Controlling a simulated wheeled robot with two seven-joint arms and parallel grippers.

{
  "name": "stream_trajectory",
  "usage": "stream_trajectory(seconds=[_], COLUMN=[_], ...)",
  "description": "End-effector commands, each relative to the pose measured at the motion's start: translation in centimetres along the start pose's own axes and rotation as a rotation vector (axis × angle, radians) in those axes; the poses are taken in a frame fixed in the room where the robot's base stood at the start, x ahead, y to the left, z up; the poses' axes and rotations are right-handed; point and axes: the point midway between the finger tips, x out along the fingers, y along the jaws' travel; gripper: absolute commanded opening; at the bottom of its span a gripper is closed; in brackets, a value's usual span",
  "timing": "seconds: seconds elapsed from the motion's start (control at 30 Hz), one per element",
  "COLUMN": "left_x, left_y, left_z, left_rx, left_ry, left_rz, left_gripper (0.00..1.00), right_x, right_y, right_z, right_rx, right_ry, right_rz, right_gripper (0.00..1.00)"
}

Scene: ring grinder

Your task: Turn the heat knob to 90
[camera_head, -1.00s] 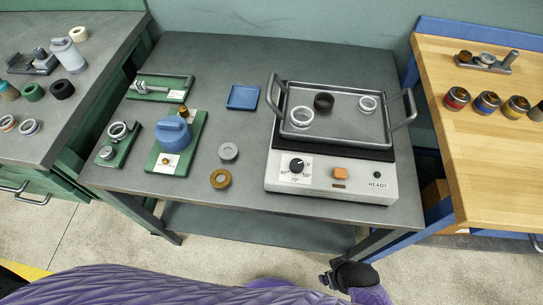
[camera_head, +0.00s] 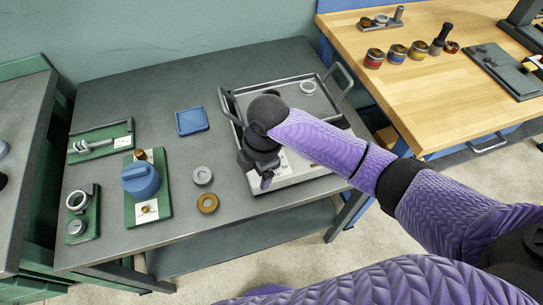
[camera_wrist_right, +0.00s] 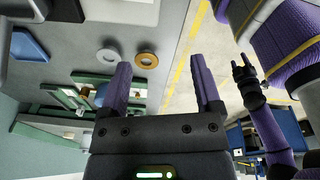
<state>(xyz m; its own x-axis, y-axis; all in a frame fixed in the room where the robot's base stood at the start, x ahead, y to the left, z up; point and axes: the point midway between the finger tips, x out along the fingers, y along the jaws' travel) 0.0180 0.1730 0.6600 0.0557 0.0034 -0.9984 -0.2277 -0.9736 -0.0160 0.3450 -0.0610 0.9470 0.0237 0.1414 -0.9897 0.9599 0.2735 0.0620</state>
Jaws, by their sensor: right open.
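The white heater (camera_head: 290,182) stands at the right of the grey table, with a grey two-handled tray (camera_head: 322,113) on top. My right gripper (camera_head: 266,182) is over the left part of the heater's front panel. It hides the heat knob and most of its dial label, so the knob's setting cannot be read. In the right wrist view the right gripper (camera_wrist_right: 160,85) is open, with nothing between its two fingers. What looks like my left gripper (camera_wrist_right: 246,78) shows at the right of that view, away from the heater; its jaw state is unclear.
A grey ring (camera_head: 203,175) and a brown ring (camera_head: 207,203) lie left of the heater. A blue pot-like part (camera_head: 141,180) sits on a green fixture further left. A blue tray (camera_head: 192,121) lies behind. A wooden bench (camera_head: 440,75) stands at right.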

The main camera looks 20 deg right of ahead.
Motion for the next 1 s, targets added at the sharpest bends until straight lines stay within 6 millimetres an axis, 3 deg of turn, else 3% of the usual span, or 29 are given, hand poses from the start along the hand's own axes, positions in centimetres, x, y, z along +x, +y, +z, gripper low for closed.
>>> stream_trajectory(seconds=[0.2,0.3,0.7,1.0], left_x=[-0.1,0.1,3.1,3.2], left_y=[-0.1,-0.3,-0.9,-0.6], left_z=[0.0,0.0,0.7,0.6], left_rx=[0.001,0.002,0.004,0.006], left_ry=[0.001,0.0,-0.01,-0.008], left_rz=[-0.001,-0.004,-0.013,-0.008], left_gripper=[0.55,0.55,0.55,0.55], right_x=[-3.8,-4.3,4.2,5.2], right_y=[3.4,3.8,3.3,3.3], right_z=[5.0,6.0,7.1,7.2], right_rx=[-0.19,-0.222,-0.225,-0.225], right_ry=[-0.11,-0.124,-0.123,-0.123], right_rz=[-0.064,-0.079,-0.08,-0.077], right_gripper=[0.82,0.82,0.82,0.82])
